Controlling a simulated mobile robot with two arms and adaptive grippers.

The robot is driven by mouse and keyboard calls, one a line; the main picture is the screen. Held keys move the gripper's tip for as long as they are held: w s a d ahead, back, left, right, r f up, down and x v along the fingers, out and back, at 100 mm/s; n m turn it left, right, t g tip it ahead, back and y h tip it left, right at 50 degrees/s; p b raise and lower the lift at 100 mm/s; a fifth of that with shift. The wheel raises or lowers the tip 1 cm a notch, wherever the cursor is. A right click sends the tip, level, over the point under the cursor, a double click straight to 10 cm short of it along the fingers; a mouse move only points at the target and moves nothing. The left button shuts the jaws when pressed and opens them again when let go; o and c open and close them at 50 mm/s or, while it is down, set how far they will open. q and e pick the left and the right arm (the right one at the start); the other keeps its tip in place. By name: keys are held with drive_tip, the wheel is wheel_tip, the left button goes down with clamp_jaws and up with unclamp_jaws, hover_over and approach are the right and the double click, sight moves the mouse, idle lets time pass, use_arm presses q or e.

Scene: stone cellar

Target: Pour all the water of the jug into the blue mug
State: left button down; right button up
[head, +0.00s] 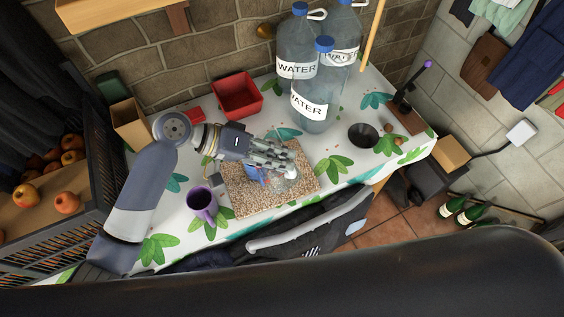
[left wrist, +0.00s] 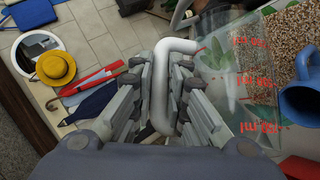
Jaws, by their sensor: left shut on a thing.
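My left gripper (head: 288,162) is shut on the white handle of the clear measuring jug (head: 286,183), above the speckled board (head: 238,198). In the left wrist view my gripper's fingers (left wrist: 165,85) sit either side of the handle. There the jug (left wrist: 235,65) shows red ml marks. I cannot tell the water level in it. The blue mug (head: 252,175) is just left of the jug on the board, partly hidden by my gripper. In the left wrist view the blue mug (left wrist: 303,98) is at the right edge, apart from the jug. My right gripper is not in view.
A purple mug (head: 202,203) stands left of the board on the leaf-patterned table. A red bin (head: 238,95) and several big water bottles (head: 297,65) stand behind. A dark round opening or bowl (head: 363,136) is at right. A black crate (head: 104,170) is at left.

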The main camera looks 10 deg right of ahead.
use_arm(q)
drive_tip(key=shift+w+a+f+n+g+h+b, duration=0.1)
drive_tip(key=shift+w+a+n+g+h+b, duration=0.25)
drive_tip(key=shift+w+b, duration=0.35)
drive_tip(key=shift+s, duration=0.1)
drive_tip(key=shift+w+a+g+h, duration=0.15)
drive_tip(key=shift+w+g+h, duration=0.1)
drive_tip(key=shift+h, duration=0.1)
drive_tip(key=shift+w+a+f+n+g+h+b, duration=0.2)
drive_tip(key=shift+w+a+n+g+h+b, duration=0.15)
drive_tip(key=shift+w+b, duration=0.25)
drive_tip(key=shift+w+a+f+n+g+h+b, duration=0.15)
drive_tip(key=shift+w+a+n+h+b, duration=0.25)
drive_tip(key=shift+b, duration=0.3)
idle(1.1)
drive_tip(key=shift+w+a+r, duration=0.1)
drive_tip(key=shift+w+r, duration=0.05)
drive_tip(key=shift+w, duration=0.25)
idle(0.6)
drive_tip(key=shift+s, duration=0.3)
drive_tip(key=shift+d, duration=0.2)
